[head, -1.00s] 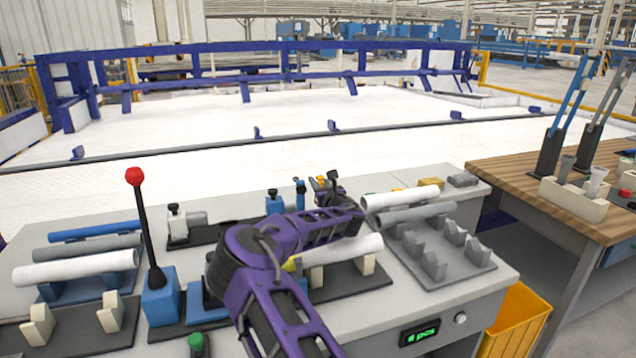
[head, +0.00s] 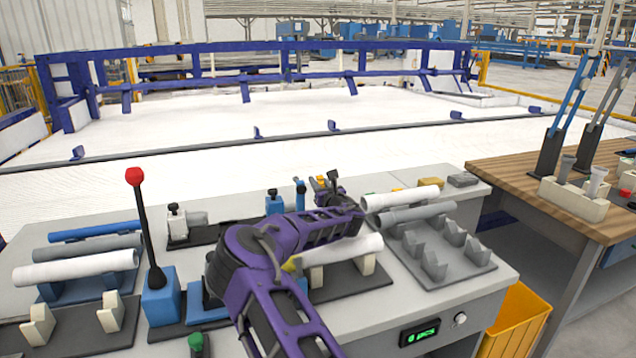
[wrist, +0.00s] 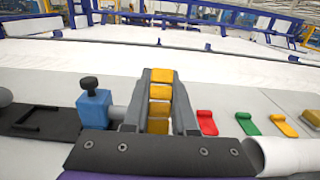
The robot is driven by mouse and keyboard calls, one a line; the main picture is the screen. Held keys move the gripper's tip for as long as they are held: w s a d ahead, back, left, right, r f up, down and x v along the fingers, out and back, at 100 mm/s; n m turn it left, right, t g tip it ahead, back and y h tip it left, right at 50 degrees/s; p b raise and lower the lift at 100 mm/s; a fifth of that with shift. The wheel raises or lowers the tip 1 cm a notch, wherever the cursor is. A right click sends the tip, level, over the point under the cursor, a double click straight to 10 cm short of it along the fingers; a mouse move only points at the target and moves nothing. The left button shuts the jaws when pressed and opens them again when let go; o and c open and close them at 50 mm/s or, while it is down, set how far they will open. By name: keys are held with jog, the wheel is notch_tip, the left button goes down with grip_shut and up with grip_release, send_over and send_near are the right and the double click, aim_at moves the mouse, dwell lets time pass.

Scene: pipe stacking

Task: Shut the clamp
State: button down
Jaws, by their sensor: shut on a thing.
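What looks like the clamp, a blue block with a black knob, shows behind my arm in the head view (head: 274,201) and left of my fingers in the wrist view (wrist: 94,107). A grey rod runs from it toward my fingers. A small blue upright handle (head: 300,194) stands just right of it. My gripper (wrist: 160,75) has grey fingers with yellow pads, close together beside the block and rod. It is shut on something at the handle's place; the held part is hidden. In the head view, my gripper (head: 322,183) is small and partly covered.
A white pipe (head: 345,250) lies on cream supports in front of my arm. Two more pipes (head: 405,207) lie at the right, behind a grey rack (head: 440,258). A red-knobbed lever (head: 143,220) stands at the left. Red, green and yellow pieces (wrist: 248,123) lie right of my fingers.

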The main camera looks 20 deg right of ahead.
dwell(0.3)
jog(key=shift+s+t+b, duration=0.25)
jog(key=shift+t+b, duration=0.05)
jog(key=shift+b, duration=0.2)
jog(key=shift+s+r+t+b, duration=0.3)
jog(key=shift+s+r+t, duration=0.2)
jog(key=shift+r, duration=0.2)
jog(key=c, duration=0.7)
grip_release()
jog(key=shift+f, duration=0.1)
jog(key=s, duration=0.5)
jog(key=s+f, duration=0.1)
jog(key=s, duration=0.5)
jog(key=s+f, duration=0.1)
jog(key=s, duration=0.5)
jog(key=shift+f, duration=0.15)
